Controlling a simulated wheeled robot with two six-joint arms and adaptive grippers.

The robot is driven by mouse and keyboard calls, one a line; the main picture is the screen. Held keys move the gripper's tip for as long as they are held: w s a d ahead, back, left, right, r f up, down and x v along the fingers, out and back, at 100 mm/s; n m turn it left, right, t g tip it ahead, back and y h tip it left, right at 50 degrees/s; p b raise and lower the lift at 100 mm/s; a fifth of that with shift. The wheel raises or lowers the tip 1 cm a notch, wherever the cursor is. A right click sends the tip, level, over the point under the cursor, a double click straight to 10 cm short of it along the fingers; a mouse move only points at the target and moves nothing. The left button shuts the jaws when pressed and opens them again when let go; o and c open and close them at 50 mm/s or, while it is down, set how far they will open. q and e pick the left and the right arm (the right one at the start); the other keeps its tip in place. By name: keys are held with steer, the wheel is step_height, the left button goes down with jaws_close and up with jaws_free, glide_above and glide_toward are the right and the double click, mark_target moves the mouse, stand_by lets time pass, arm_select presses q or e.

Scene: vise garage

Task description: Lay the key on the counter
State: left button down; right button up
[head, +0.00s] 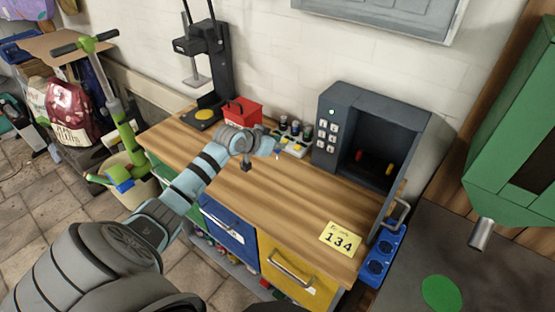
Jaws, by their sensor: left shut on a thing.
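My left arm reaches in from the lower left over the wooden counter (310,199). My left gripper (246,166) is small and dark below the wrist, above the middle of the counter. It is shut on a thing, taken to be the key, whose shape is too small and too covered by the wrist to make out. I cannot tell whether the thing touches the counter top. My right gripper is not in view.
An open grey safe (326,111) with a keypad stands at the back right, red and yellow items inside. A red toolbox (243,110), small jars (295,127) and a black press (209,60) line the back. A yellow note (340,239) lies front right. The counter's middle is clear.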

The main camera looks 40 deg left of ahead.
arm_select(q)
step_height(320, 180, down, 6)
steer(key=shift+w+r+b, duration=0.1)
steer(key=shift+w+b, duration=0.05)
steer(key=shift+b, duration=0.25)
steer(key=c, duration=1.7)
jaws_free()
steer(key=shift+o, duration=0.2)
